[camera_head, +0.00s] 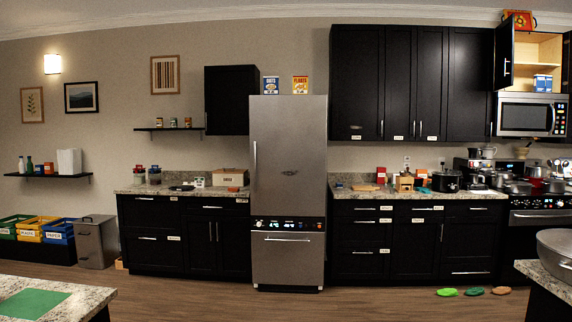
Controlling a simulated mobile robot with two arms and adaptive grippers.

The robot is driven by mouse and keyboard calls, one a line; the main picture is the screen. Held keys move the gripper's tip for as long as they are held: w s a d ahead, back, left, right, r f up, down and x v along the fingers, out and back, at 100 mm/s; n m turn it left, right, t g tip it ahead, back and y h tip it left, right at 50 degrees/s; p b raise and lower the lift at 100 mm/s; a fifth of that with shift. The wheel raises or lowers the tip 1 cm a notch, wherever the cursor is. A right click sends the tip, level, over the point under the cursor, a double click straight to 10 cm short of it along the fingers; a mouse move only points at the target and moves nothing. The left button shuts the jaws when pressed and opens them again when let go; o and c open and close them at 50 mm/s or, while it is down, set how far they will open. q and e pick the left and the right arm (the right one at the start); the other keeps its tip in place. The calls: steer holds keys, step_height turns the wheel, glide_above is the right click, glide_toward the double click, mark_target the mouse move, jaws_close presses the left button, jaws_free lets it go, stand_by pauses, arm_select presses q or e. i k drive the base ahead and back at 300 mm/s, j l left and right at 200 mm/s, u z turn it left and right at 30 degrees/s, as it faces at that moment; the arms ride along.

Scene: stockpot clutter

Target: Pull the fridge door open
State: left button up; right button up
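The fridge (289,160) is a tall stainless steel unit against the back wall, between two runs of black cabinets. Its upper door is shut. A long vertical handle (255,166) runs along the left side of that door. Below the door is a strip with knobs and lit displays (287,225), and a lower front with a horizontal handle (287,239). Neither of my grippers shows in the head view.
Wooden floor (220,295) lies open before the fridge. A counter with a green mat (34,303) is at near left; another with a large pot (556,250) is at near right. Two boxes (300,85) stand atop the fridge. An upper-right cabinet door (504,56) hangs open.

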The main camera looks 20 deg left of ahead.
mark_target(288, 136)
steer(key=i+j+u, duration=0.25)
steer(key=i, duration=0.45)
steer(key=i+l+u, duration=0.2)
steer(key=i, duration=1.55)
steer(key=i+j, duration=0.1)
steer(key=i, duration=1.65)
